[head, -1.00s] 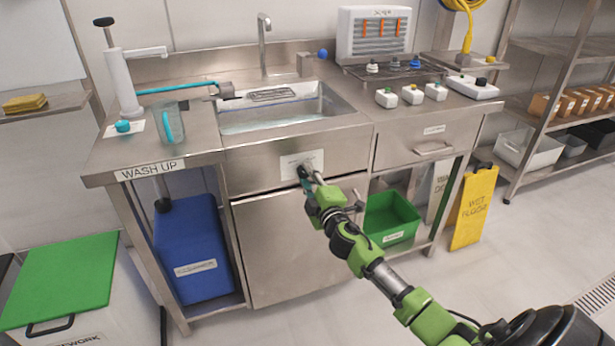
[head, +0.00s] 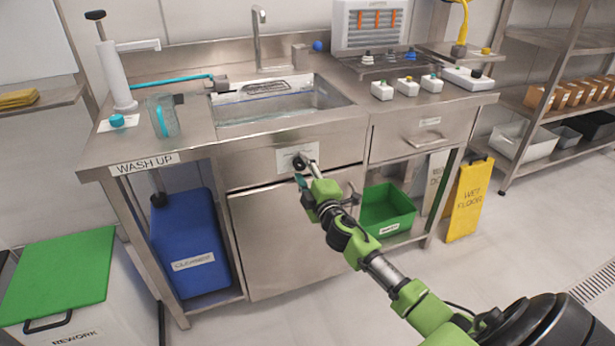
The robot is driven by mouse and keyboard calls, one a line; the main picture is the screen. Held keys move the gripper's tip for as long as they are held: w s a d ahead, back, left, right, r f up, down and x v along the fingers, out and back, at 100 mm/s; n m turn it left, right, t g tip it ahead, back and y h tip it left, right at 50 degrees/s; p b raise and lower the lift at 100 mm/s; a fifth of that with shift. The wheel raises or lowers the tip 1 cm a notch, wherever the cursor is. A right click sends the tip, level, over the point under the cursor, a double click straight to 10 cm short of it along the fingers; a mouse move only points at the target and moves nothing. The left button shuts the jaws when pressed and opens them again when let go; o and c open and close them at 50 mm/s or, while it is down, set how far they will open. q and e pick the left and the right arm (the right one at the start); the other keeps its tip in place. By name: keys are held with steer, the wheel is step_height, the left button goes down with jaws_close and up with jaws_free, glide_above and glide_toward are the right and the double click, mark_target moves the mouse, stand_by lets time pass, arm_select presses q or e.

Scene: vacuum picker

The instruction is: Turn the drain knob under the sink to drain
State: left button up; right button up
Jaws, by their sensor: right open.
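The sink (head: 335,101) is set in the steel counter, with a light, water-like surface in its basin. Below it, the dark round drain knob (head: 298,163) sits on a white label plate (head: 286,157) on the front panel. My right gripper (head: 307,172) is open right at the knob, its fingers pointing up at it. One finger overlaps the plate just right of the knob; the other is lower left. I cannot tell whether they touch the knob. The label's text is too small to read. My left gripper is not in view.
A steel cabinet door (head: 270,240) is below the knob. A blue jug (head: 188,235) stands on the lower left shelf and a green bin (head: 388,208) on the lower right. A yellow wet-floor sign (head: 468,200) stands right of the bench. The floor in front is clear.

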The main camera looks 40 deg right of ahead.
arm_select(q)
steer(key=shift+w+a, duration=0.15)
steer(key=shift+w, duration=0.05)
arm_select(e)
steer(key=v, duration=1.2)
